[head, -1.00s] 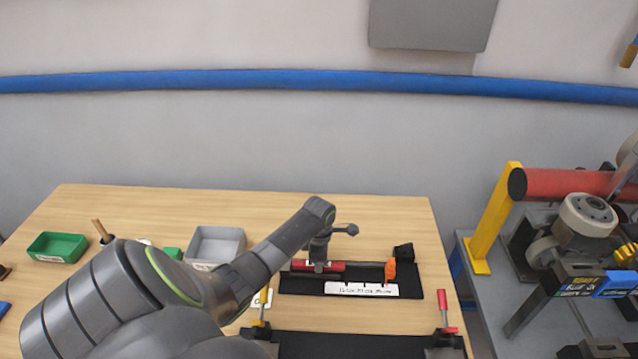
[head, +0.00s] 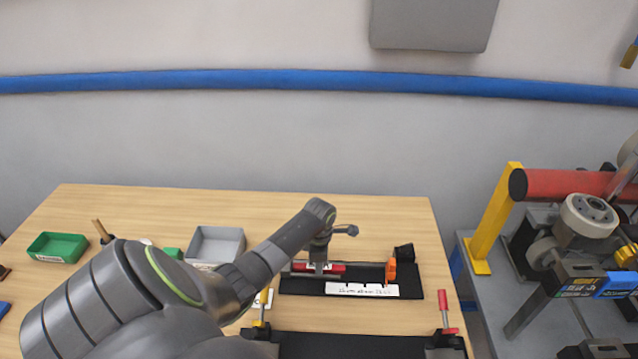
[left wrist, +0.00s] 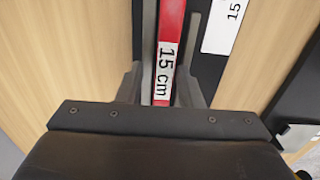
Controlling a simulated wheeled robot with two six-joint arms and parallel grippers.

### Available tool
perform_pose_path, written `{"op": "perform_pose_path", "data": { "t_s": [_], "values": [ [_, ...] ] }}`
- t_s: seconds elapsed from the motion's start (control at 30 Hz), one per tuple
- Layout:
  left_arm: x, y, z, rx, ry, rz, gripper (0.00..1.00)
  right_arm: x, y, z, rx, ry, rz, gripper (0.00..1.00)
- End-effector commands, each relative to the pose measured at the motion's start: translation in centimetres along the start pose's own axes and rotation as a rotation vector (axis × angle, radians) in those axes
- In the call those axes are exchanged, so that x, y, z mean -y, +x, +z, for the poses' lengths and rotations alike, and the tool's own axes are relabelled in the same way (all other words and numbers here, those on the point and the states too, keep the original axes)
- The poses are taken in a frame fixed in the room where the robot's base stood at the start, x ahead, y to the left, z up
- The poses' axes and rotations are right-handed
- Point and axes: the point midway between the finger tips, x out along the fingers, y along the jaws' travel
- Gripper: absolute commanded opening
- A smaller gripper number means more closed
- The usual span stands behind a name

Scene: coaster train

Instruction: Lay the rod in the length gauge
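The red rod (head: 336,267) with a white "15 cm" label lies lengthwise along the grey channel of the black length gauge (head: 412,291). In the left wrist view the rod (left wrist: 172,25) runs between the fingers, beside a grey rail. My left gripper (head: 319,272) points down over the rod's label. Its fingers (left wrist: 162,88) straddle the rod and look spread, with a gap at least on the left side. The gauge has a white scale strip (head: 362,290) in front and an orange piece (head: 391,270) near its right end. My right gripper is out of view.
A grey bin (head: 216,245) and a green bin (head: 57,247) stand to the left. A black fixture with a red-handled clamp (head: 446,313) lies in front of the gauge. The table behind the gauge is clear. Machinery (head: 585,225) stands at the right.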

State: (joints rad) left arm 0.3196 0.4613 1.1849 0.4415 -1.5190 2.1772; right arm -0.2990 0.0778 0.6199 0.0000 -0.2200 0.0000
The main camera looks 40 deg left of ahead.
Motion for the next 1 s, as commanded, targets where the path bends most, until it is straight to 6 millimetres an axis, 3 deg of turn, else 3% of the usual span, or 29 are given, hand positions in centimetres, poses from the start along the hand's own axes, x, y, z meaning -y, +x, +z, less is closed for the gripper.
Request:
{"op": "perform_pose_path", "data": {
  "t_s": [0.03,0.63,0.77,1.0],
  "values": [
    [1.0,1.0,-0.1,-0.001,-0.004,-0.028,0.41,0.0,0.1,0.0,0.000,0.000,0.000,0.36],
    [1.2,0.7,-0.1,-0.002,-0.005,-0.035,0.41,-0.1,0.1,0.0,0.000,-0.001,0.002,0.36],
    [1.0,-0.6,-0.1,-0.001,-0.003,-0.030,0.41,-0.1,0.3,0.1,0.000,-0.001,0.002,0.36],
    [0.5,-5.4,-0.1,0.000,-0.001,-0.016,0.41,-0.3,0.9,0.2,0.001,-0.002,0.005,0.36]
  ]
}}
